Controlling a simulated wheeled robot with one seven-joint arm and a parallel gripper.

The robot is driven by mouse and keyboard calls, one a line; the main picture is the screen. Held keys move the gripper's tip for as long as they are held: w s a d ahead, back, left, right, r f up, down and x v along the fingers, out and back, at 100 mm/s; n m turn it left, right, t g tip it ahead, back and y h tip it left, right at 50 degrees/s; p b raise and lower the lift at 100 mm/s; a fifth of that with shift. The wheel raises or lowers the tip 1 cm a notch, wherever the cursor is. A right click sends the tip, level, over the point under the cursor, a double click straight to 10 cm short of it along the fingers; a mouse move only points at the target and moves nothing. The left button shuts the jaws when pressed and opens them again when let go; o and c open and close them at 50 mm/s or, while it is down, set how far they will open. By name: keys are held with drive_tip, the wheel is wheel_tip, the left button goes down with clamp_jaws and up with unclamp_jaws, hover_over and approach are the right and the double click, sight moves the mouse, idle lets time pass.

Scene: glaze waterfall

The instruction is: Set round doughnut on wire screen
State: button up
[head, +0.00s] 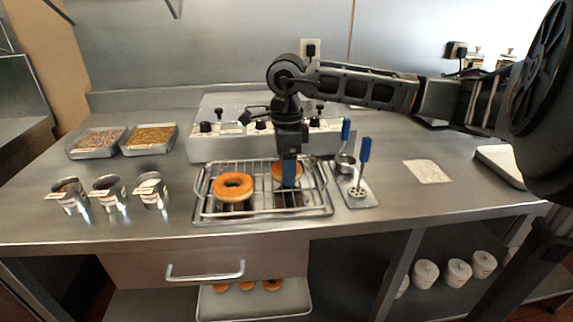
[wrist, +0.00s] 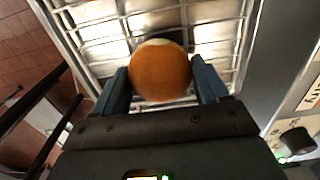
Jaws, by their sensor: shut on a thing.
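A round doughnut (head: 278,171) is between the fingers of my gripper (head: 289,180), low over the right part of the wire screen (head: 324,205). In the wrist view, the doughnut (wrist: 161,72) shows as a smooth golden-brown round between the two blue fingers of my gripper (wrist: 163,85), which is shut on it. Bars of the wire screen (wrist: 104,30) run behind it. I cannot tell whether the doughnut touches the bars. A ring doughnut (head: 233,186) with a hole lies on the left part of the screen.
Behind the screen stands a grey machine (head: 215,146) with knobs. Several labelled cups (head: 110,193) stand at the left, with two topping trays (head: 97,143) behind them. A small tray (head: 367,200) with blue-handled tools is just right of the screen. The counter at the front right is clear.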

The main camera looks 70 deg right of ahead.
drive_tip(key=shift+f, duration=0.2)
drive_tip(key=shift+f+b, duration=0.2)
drive_tip(key=shift+b, duration=0.1)
drive_tip(key=o, duration=1.1)
drive_tip(key=shift+c, duration=0.2)
drive_tip(key=shift+r, duration=0.15)
drive_tip(key=shift+r+p, duration=0.2)
drive_tip(key=shift+p, duration=0.2)
wheel_tip(320, 180, up, 12)
drive_tip(key=b, duration=0.1)
drive_tip(key=shift+f, duration=0.15)
